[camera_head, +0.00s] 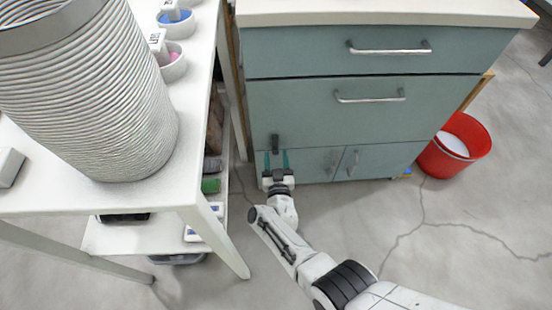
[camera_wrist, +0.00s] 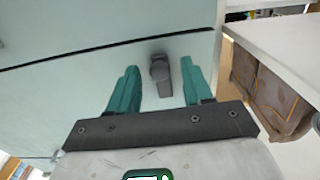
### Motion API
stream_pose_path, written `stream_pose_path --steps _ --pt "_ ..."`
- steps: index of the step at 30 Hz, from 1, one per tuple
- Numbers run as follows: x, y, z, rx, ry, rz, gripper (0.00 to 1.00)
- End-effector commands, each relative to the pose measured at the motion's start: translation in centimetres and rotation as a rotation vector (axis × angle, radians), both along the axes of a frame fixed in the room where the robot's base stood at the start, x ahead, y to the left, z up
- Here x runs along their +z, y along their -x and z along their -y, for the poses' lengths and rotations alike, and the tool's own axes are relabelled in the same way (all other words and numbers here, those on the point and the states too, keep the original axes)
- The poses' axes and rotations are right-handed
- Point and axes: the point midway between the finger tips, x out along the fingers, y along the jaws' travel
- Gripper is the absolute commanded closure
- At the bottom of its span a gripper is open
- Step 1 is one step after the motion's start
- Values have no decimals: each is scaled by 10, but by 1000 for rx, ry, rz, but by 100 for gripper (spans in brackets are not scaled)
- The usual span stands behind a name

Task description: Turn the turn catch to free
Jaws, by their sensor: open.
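The turn catch (camera_head: 275,143) is a small dark grey piece on the blue-green cabinet front, at the top left of the lower doors. In the head view its long side runs roughly upright. In the wrist view the catch (camera_wrist: 160,70) shows a rounded end near a dark seam and a stubby bar. My gripper (camera_head: 276,158) is open and faces the cabinet. Its two teal fingers lie either side of the catch in the wrist view (camera_wrist: 159,72), with visible gaps. I cannot tell how far the fingertips are from the panel.
The cabinet has two drawers with bar handles (camera_head: 388,48) and low doors with small handles (camera_head: 353,162). A white shelf table (camera_head: 120,200) with a ribbed grey bin (camera_head: 90,90) stands close on the left. A red bucket (camera_head: 455,145) stands right. The floor in front is open.

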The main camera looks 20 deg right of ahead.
Motion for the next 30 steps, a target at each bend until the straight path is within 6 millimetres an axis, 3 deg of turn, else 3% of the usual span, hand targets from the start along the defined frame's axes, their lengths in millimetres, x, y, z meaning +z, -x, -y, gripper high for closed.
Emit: stream_pose_path --steps 8,21,30 --pt "3 17 -6 3 0 -2 50" --pt "2 90 -31 4 1 -1 50" --pt "0 103 -34 1 0 0 50"
